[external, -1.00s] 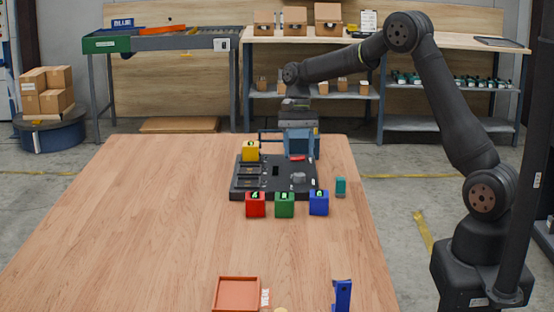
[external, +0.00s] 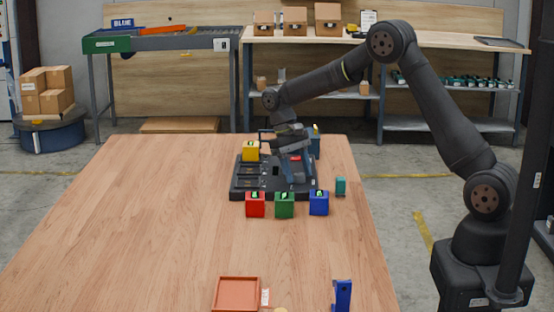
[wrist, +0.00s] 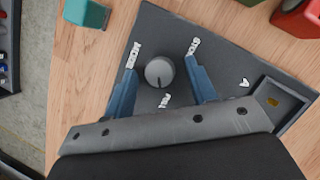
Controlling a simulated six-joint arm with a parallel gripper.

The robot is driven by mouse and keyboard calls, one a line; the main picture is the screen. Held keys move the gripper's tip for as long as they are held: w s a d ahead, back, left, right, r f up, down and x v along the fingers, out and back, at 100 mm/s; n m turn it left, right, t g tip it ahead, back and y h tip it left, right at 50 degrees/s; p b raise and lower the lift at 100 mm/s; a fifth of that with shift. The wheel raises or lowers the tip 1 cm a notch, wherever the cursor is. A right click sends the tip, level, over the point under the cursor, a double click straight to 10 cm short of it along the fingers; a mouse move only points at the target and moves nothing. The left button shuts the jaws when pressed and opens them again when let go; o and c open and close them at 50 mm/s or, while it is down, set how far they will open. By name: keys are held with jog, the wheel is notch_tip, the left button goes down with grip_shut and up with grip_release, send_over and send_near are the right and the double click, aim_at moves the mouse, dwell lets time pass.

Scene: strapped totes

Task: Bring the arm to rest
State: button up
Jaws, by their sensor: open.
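My gripper (external: 293,168) hangs over the right part of a black panel board (external: 240,192) on the wooden table. In the wrist view my gripper (wrist: 158,95) has its two blue fingers spread apart, with a round grey knob (wrist: 159,72) showing between and beyond them. The fingers appear clear of the knob. White labels stand around the knob on the board (wrist: 225,55). In the external view the knob is hidden behind my gripper. A red button (external: 296,158) shows beside the fingers.
A teal block (external: 340,186) stands right. An orange tray (external: 237,293) and blue stand (external: 342,295) are at the front. The left table is clear.

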jog(key=n+t, duration=0.1)
jog(key=n, duration=0.1)
jog(key=n+h, duration=0.1)
jog(key=n, duration=0.2)
jog(key=shift+s+t, duration=0.15)
jog(key=shift+t, duration=0.25)
jog(key=n+t, duration=0.1)
jog(key=n, duration=0.3)
jog(key=shift+s, duration=0.1)
jog(key=o, duration=1.1)
jog(key=shift+c, duration=0.2)
jog(key=s+a+r+n+y, duration=0.1)
jog(key=s+a+r+y, duration=0.1)
jog(key=s+r, duration=0.7)
jog(key=s+a+r+y, duration=0.15)
jog(key=s+r, duration=0.35)
jog(key=r, duration=0.8)
notch_tip(320, 180, down, 10)
jog(key=shift+y, duration=0.35)
jog(key=shift+w, duration=0.1)
